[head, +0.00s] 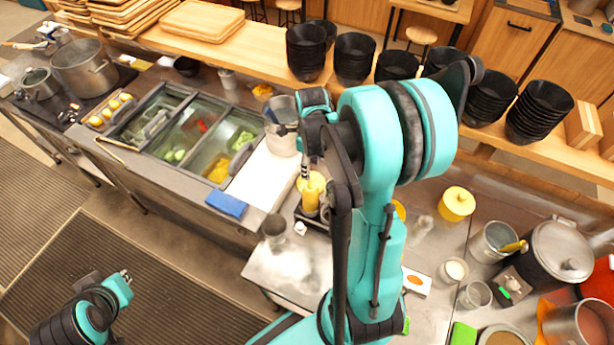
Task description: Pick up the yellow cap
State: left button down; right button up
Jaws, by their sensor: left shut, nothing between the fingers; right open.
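A yellow bottle-like container (311,194) stands in a dark tray near the middle; its top, where a cap may sit, is partly covered by my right gripper. A round yellow pot with a knobbed yellow lid (457,198) stands on the steel counter to the right. I cannot tell which of these bears the cap. My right gripper (307,165) points down just above the yellow container, open; whether it touches it is unclear. My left gripper (126,276) is shut and empty at the lower left, over the floor mat, far from both.
A metal pitcher (283,125) stands close behind my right gripper. Stacks of black bowls (355,58) line the back shelf. Pots and cups crowd the right counter.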

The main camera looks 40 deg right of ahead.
aim_at(311, 182)
jog(key=f, duration=0.5)
jog(key=shift+s+a+f, duration=0.15)
jog(key=shift+a+f, duration=0.1)
jog(key=shift+f, duration=0.15)
jog(key=shift+s, duration=0.1)
jog(key=c, duration=0.7)
jog(key=shift+c, duration=0.3)
